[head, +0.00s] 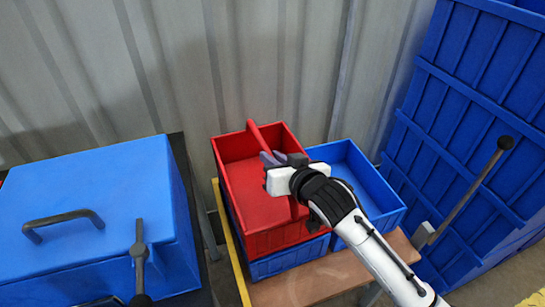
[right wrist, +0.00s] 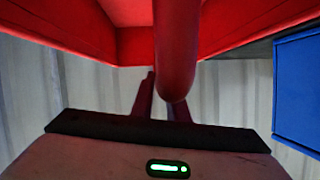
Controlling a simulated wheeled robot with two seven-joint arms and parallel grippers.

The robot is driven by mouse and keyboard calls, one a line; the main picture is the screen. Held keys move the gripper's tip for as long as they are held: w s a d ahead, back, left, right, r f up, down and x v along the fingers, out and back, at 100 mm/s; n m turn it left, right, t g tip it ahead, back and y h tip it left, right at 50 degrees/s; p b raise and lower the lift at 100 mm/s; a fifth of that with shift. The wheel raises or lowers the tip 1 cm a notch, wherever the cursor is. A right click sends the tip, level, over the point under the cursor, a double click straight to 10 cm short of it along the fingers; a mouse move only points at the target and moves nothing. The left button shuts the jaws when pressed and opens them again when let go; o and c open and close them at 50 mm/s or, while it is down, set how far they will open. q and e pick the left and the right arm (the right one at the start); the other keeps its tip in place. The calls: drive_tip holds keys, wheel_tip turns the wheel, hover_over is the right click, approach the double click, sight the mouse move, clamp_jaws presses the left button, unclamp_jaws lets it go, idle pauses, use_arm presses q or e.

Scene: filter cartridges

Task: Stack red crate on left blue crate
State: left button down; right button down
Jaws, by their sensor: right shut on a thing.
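The red crate (head: 262,190) is over the left blue crate (head: 288,262), whose front wall shows just below it. The two look roughly lined up; I cannot tell whether the red crate rests fully on it or hangs just above. My right gripper (head: 273,160) is shut on the red crate's bar handle (head: 258,138). In the right wrist view the red handle (right wrist: 176,50) runs between the fingers, with the red crate's walls (right wrist: 245,25) beyond. The inside of the left blue crate is hidden. My left gripper is not in view.
Another blue crate (head: 350,165) stands close on the right, open and empty where visible, partly behind my right arm. Both stand on a wooden-topped bench (head: 310,287) with a yellow edge. A lidded blue box (head: 90,215) is at left, large blue panels (head: 465,110) at right, corrugated wall behind.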

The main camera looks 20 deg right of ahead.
drive_tip(key=shift+f+b, duration=0.4)
drive_tip(key=shift+f, duration=0.45)
drive_tip(key=c, duration=1.6)
unclamp_jaws()
drive_tip(key=shift+c, duration=0.2)
drive_tip(key=shift+f, duration=0.25)
drive_tip(key=v, duration=1)
drive_tip(key=shift+r, duration=0.3)
drive_tip(key=shift+s, duration=0.15)
